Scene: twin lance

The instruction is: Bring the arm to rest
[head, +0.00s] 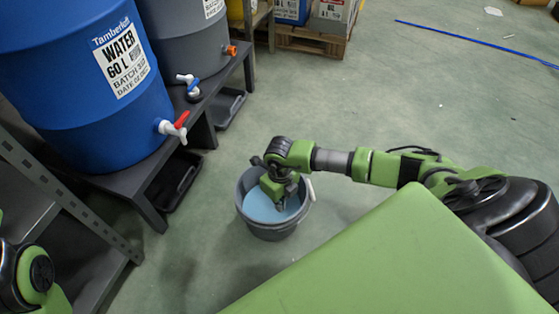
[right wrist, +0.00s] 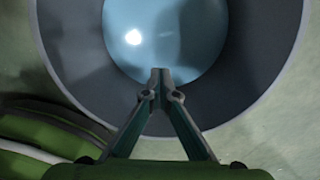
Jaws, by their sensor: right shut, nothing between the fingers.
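My right arm reaches in from the right in the head view. Its gripper (head: 281,204) points down over a grey bucket (head: 244,206) that holds pale blue liquid (head: 256,205). In the right wrist view my right gripper (right wrist: 160,75) is shut with nothing between its fingertips. The bucket's grey inner wall (right wrist: 75,45) and the liquid (right wrist: 185,30) show behind the fingers. I cannot tell whether the fingertips touch the liquid. Part of my left arm shows at the lower left of the head view, but its gripper is out of the picture.
A blue water barrel (head: 65,85) with a red-handled tap (head: 175,127) stands on a dark bench (head: 130,185) at the left. A grey barrel (head: 185,40) stands behind it. A metal shelf (head: 60,195) is at the lower left. Green floor (head: 400,110) is open beyond my right arm.

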